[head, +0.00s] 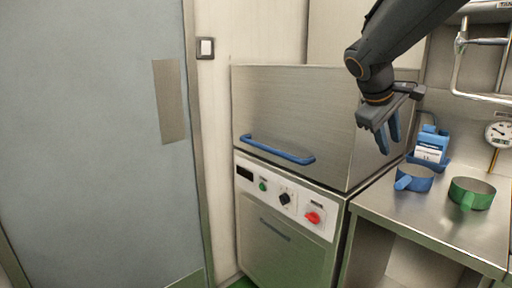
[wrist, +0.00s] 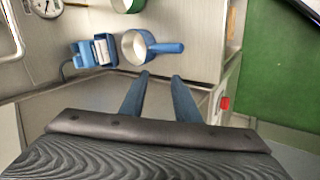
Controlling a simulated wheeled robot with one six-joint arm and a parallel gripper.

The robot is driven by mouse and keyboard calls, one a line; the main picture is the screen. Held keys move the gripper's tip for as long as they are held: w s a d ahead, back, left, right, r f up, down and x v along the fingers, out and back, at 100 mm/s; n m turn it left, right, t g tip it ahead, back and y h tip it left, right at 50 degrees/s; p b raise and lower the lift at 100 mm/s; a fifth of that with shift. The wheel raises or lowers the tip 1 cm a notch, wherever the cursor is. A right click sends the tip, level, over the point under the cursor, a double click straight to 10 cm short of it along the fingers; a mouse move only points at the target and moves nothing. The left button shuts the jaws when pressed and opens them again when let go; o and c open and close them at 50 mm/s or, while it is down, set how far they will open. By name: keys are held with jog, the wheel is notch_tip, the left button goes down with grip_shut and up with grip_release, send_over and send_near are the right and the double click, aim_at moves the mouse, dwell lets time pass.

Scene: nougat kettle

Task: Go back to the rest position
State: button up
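My gripper (head: 388,142) hangs at the upper right in the head view, pointing down in front of the steel hood's right side. It is above and a little left of the blue pan on the steel counter. In the wrist view my gripper's two blue-grey fingers (wrist: 159,76) stand apart with nothing between them, so it is open and empty.
The steel machine with hood (head: 290,115), blue handle bar (head: 277,149) and knob panel (head: 285,195) stands mid-view. The counter (head: 425,222) holds a blue pan (head: 417,178), a green pan (head: 471,194) and a blue card holder (head: 430,148). A grey door (head: 95,150) is left.

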jog(key=s+a+f+m+g+y+p, duration=0.1)
jog(key=s+a+f+y, duration=0.1)
jog(key=s+a+f, duration=0.3)
jog(key=s+a+f+m+g+y+p, duration=0.1)
jog(key=s+a+f+m+y, duration=0.1)
jog(key=s+a+f, duration=0.3)
jog(key=s+a+f+m+g+y+p, duration=0.1)
jog(key=s+a+f, duration=0.4)
jog(key=s+f, duration=0.6)
jog(key=s+m+g+y, duration=0.1)
jog(key=s, duration=0.2)
jog(key=shift+s+f, duration=0.15)
jog(key=shift+f, duration=0.25)
